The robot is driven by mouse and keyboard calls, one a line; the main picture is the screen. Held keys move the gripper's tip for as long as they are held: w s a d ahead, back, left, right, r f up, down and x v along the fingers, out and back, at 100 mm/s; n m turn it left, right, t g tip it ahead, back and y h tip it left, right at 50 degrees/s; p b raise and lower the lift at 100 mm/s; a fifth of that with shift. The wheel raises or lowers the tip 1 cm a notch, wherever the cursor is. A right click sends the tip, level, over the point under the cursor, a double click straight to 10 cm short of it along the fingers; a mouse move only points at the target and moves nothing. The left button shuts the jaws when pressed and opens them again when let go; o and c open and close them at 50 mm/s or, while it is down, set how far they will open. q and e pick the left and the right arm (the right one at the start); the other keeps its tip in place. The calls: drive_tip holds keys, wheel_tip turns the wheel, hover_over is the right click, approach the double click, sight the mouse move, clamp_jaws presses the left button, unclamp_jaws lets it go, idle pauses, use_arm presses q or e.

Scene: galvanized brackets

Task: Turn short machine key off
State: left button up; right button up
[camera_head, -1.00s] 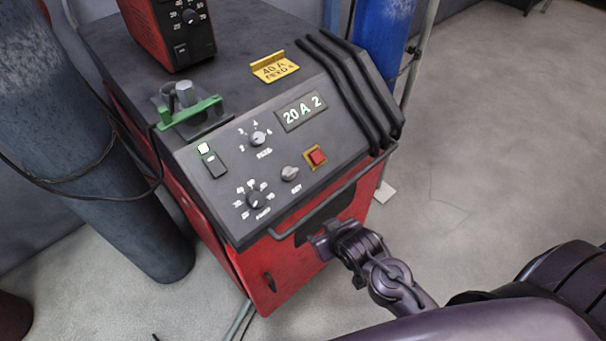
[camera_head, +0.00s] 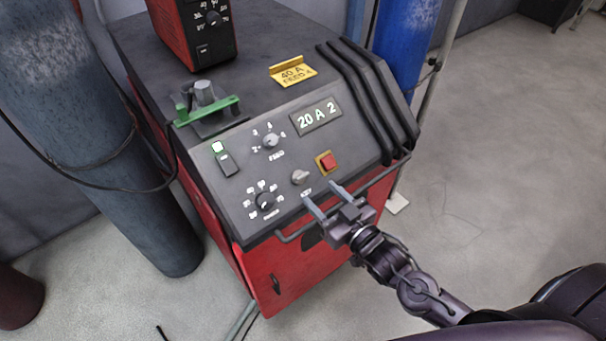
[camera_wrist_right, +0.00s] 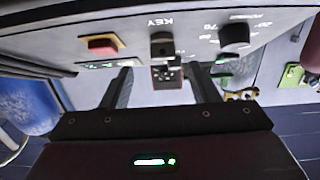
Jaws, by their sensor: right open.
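The short machine (camera_head: 290,150) is a red cabinet with a sloped grey control panel. Its key (camera_head: 300,177) is a small grey knob above the label KEY, left of and below a red button. In the right wrist view the key (camera_wrist_right: 162,47) is upside down at the top, ahead of the space between the fingers. My right gripper (camera_head: 327,194) is open and empty, with its two fingers spread just below the key, apart from it. The fingers also show in the right wrist view (camera_wrist_right: 160,88). My left gripper is not in view.
A red button (camera_head: 327,161) on a yellow plate sits close to the key. The feed knob (camera_head: 270,141) and power knob (camera_head: 265,201) are nearby. A bar handle (camera_head: 289,237) runs along the panel's front edge. The display (camera_head: 317,116) reads 20 A 2.

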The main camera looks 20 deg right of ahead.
sight(304, 178)
drive_tip(key=shift+w+a+r, duration=0.2)
drive_tip(key=p+x, duration=0.2)
drive_tip(key=x, duration=0.5)
drive_tip(key=shift+w+a+r, duration=0.1)
drive_tip(key=shift+c, duration=0.2)
drive_tip(key=c, duration=0.9)
